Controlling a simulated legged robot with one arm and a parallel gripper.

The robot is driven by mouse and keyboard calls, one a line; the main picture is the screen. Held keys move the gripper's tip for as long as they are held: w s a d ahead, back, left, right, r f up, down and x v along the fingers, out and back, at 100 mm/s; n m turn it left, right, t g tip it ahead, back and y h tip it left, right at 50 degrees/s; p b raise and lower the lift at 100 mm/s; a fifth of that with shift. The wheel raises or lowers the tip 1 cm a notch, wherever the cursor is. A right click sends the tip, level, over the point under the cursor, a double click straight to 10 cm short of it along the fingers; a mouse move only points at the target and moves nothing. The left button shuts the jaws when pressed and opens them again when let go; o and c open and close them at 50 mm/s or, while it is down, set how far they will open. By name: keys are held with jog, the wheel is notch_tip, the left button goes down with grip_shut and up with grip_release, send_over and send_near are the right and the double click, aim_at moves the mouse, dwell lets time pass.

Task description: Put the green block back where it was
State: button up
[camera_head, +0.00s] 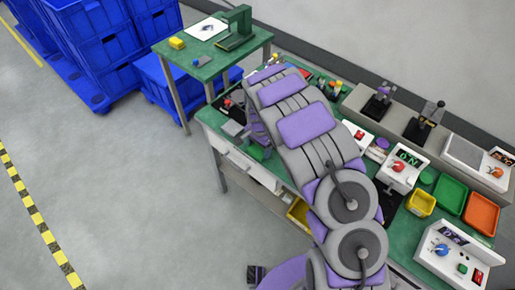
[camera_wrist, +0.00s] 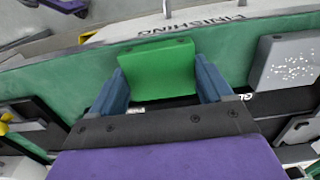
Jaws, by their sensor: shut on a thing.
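The green block (camera_wrist: 157,72) is in the middle of the wrist view, between the two blue fingers of my gripper (camera_wrist: 160,78). My gripper is shut on it, one finger at each side. The block is over the green bench top near the edge lettered FINISHING; I cannot tell whether it touches the surface. In the head view my purple and grey arm reaches across the bench and hides most of my gripper. A small green patch (camera_head: 258,152) beside the arm may be the block.
A grey speckled block (camera_wrist: 288,62) lies right of my gripper in the wrist view. The green bench (camera_head: 408,222) carries control boxes, a yellow bin (camera_head: 421,204), a green tray (camera_head: 450,194) and an orange tray (camera_head: 481,214). Blue crates (camera_head: 105,60) stand at the upper left. The left floor is clear.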

aim_at(260, 149)
jog(key=shift+d, duration=0.6)
jog(key=o, duration=1)
jog(key=shift+a, duration=0.2)
notch_tip(260, 149, up, 12)
jog(key=f+p, duration=0.1)
jog(key=p, duration=0.1)
jog(key=s+d+r+n, duration=0.2)
jog(key=s+d+r, duration=1.1)
jog(key=s+r, duration=0.25)
jog(key=s+d+r+n, duration=0.1)
jog(key=s+n, duration=0.1)
jog(key=s, duration=0.6)
jog(key=s+d+r+n+g, duration=0.1)
jog(key=s+r, duration=0.1)
jog(key=s, duration=0.6)
jog(key=s+d+r+n, duration=0.1)
jog(key=s+n, duration=0.1)
jog(key=s, duration=0.6)
jog(key=shift+s+r+n+g, duration=0.25)
jog(key=shift+r+n+g, duration=0.05)
jog(key=shift+g, duration=0.1)
